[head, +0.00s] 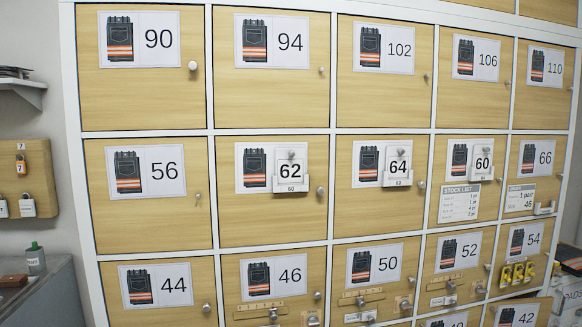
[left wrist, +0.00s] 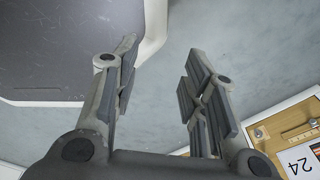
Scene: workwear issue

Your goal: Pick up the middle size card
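Each covers the number half of a trouser-picture label, and a small tag or holder edge shows below each. The card reading 62 has a small 60 beneath it; the small print under the other two is hard to read. My left gripper (left wrist: 161,48) is open and empty above grey floor in the left wrist view. Neither gripper shows in the head view.
Wooden lockers with knobs fill the head view, including one marked 56 (head: 146,171). A stock list (head: 460,203) hangs at right. A padlock board (head: 27,178) and grey cabinet (head: 45,290) stand at left. A 24 door (left wrist: 299,150) shows in the left wrist view.

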